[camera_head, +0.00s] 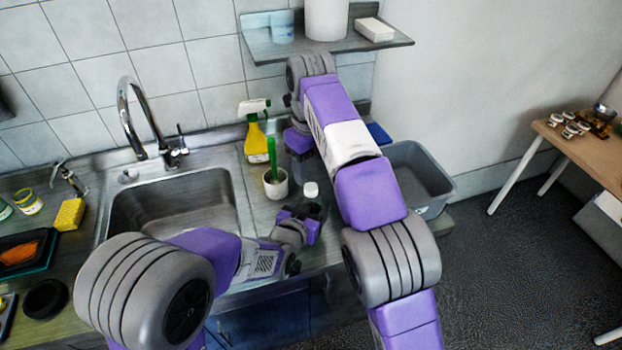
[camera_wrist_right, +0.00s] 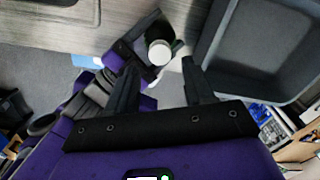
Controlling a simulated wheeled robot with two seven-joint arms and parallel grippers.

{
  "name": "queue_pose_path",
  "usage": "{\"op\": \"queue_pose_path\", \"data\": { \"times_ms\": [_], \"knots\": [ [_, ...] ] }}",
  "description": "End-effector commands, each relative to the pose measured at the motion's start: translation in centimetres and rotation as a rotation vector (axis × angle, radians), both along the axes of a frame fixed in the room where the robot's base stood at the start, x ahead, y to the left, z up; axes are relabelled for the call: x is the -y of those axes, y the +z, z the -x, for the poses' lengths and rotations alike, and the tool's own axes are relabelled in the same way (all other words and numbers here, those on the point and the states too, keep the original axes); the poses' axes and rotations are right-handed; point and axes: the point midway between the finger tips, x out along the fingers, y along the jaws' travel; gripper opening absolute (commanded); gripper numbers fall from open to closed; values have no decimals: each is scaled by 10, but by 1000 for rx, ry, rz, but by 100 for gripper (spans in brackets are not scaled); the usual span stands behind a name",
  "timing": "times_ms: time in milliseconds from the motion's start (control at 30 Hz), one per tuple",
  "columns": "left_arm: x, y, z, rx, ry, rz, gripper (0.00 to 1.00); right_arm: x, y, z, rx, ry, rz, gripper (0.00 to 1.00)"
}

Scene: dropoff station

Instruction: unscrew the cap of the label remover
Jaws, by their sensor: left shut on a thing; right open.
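The label remover (camera_head: 311,190) shows in the head view as a small container with a white cap, upright at the counter's front edge. My left gripper (camera_head: 309,212) is shut on it. In the right wrist view I look down on the round white cap (camera_wrist_right: 159,52); most of the body below is hidden. My right gripper (camera_wrist_right: 159,64) is open, with its two fingers on either side of the cap in the picture and nothing between them that it grips. I cannot tell its exact height above the cap. In the head view its fingers are hidden behind my right arm.
A white pot with a green-handled brush (camera_head: 276,186) and a yellow spray bottle (camera_head: 256,140) stand behind the label remover. The sink (camera_head: 175,205) is to the left. A grey bin (camera_head: 435,183) is to the right, and a shelf (camera_head: 270,48) hangs above.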

Motion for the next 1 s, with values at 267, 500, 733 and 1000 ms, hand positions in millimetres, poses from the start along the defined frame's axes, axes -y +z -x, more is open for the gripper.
{"op": "queue_pose_path", "data": {
  "times_ms": [267, 500, 733, 1000],
  "knots": [
    [0, 0, 0, 0, 0, 0, 0, 0, -35, 0, -1, 1, 1, 53],
    [0, 0, 0, 0, 0, 0, 0, 0, -48, 0, 1, 2, 1, 53],
    [0, 0, 0, 0, 0, 0, 0, 0, -48, 0, 1, 2, 0, 53],
    [0, 0, 0, 0, 0, 0, 0, 0, -48, 0, 1, 1, 1, 16]
  ]
}}
